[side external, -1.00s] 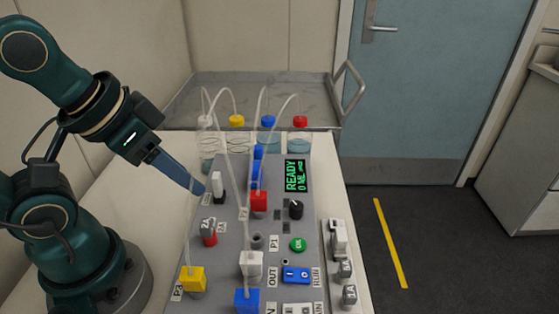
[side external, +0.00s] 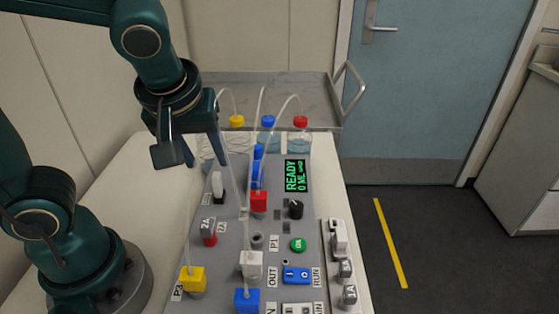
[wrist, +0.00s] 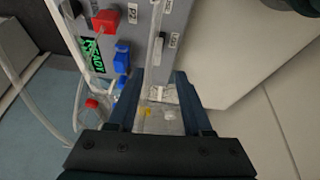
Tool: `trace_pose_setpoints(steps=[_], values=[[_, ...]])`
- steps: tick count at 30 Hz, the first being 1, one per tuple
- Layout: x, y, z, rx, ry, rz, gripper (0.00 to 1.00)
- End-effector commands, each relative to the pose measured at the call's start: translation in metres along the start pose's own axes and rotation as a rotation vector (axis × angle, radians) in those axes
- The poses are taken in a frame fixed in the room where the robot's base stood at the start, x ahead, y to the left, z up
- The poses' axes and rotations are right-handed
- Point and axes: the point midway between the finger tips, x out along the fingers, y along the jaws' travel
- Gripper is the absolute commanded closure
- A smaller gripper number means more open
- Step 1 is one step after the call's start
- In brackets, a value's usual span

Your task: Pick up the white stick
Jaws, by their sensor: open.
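An upright white stick-like piece (side external: 218,184) stands in a dark base near the left edge of the grey panel (side external: 232,226). In the wrist view, a pale piece (wrist: 122,46) near the panel's edge seems to be the same one. My gripper (side external: 207,160) is open and empty, pointing down behind and slightly left of this piece, above the back of the panel. Smaller whitish pieces also lie in the narrow tray (side external: 326,262) at right.
Bottles with yellow (side external: 236,120), blue (side external: 268,121) and red caps (side external: 300,121) stand behind the panel, with thin tubes arching to it. A red connector (side external: 258,201) and a black knob (side external: 295,209) rise from the panel. The white table (side external: 137,180) is clear at left.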

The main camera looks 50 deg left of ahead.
Motion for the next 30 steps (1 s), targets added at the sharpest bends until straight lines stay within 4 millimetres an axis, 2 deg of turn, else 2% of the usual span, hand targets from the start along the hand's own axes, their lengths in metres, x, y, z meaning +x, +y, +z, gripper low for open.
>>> trace_pose_setpoints(steps=[7,18,28,29,30], values=[[0.013,0.007,0.011,0.072,-0.019,-0.027,0.5],[0.054,0.005,0.011,0.069,-0.02,-0.027,0.5],[0.058,0.006,0.011,0.07,-0.019,-0.022,0.5],[0.058,0.006,0.011,0.07,-0.019,-0.022,0.58],[0.058,0.006,0.011,0.07,-0.019,-0.023,0.73]])
